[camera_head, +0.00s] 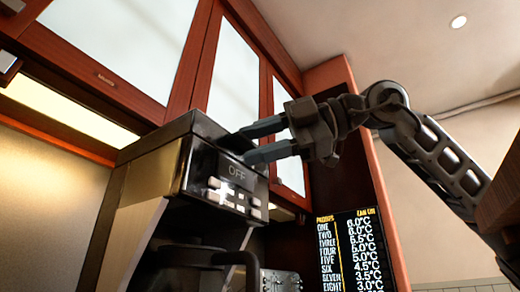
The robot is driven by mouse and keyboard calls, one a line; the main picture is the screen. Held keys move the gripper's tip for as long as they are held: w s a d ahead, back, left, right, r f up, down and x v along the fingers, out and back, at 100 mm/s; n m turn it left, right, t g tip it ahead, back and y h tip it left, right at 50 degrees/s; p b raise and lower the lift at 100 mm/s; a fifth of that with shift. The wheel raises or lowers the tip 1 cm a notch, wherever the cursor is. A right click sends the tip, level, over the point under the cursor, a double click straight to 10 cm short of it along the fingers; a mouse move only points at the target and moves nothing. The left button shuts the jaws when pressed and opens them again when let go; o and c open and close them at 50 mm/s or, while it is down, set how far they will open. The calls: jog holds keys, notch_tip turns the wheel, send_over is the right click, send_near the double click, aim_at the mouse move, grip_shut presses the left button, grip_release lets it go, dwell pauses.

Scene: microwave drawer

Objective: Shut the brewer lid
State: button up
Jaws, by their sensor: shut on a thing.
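The brewer (160,180) is a dark, boxy machine with a shiny front panel, standing at the left centre below the cabinets. Its panel reads OFF above several pale buttons. The brewer lid (208,128) is the dark top part; I see it from below, and how far it stands open cannot be told. My gripper (244,145) reaches in from the right at the upper right edge of the brewer. Its two grey fingers are shut on the lid's edge, one above the other. The exact contact at the fingertips is hard to make out.
Red-framed cabinets (130,45) with frosted panes hang above and behind the brewer. A dark pot with a handle (190,255) sits under the brewer's head. A black menu board (350,250) stands to the right. A wooden edge (500,195) shows at the far right.

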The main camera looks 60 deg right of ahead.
dwell(0.4)
jog(key=shift+s+d+r, duration=0.15)
jog(key=shift+s, duration=0.1)
jog(key=p+v, duration=0.2)
jog(key=v, duration=0.5)
jog(key=shift+s, duration=0.15)
dwell(0.3)
